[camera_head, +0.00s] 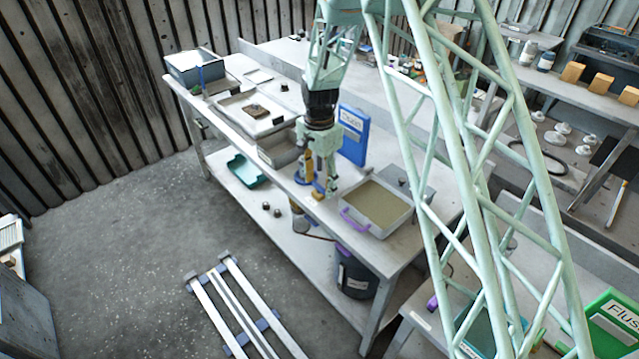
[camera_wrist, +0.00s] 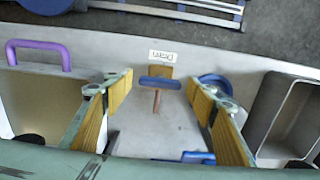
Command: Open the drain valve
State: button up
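In the wrist view, a small blue bar handle (camera_wrist: 158,83) on a copper-coloured stem, apparently the drain valve, sits at the bench edge. An upside-down label (camera_wrist: 163,57), seeming to read "Drain", is just beyond it. My gripper (camera_wrist: 160,90) is open, its yellow-padded fingers either side of the handle with gaps on both sides. I cannot tell whether they are level with it. In the head view, my gripper (camera_head: 318,188) points down at the bench's front edge, left of the tub (camera_head: 377,207); it largely hides the valve there.
The tub has a purple handle (camera_wrist: 38,52) and holds yellowish liquid. A grey metal tray (camera_wrist: 285,118) stands on the other side. A round blue part (camera_wrist: 215,82) is close behind the right finger. A dark bucket (camera_head: 356,276) stands on the lower shelf.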

jog(key=c, duration=0.8)
jog(key=shift+n, duration=0.4)
jog(key=n+b, duration=0.2)
jog(key=n, duration=0.4)
jog(key=n+b, duration=0.1)
jog(key=n, duration=0.3)
jog(key=shift+n, duration=0.3)
jog(key=shift+n+b, duration=0.35)
jog(key=shift+n, duration=1.85)
jog(key=o, duration=0.9)
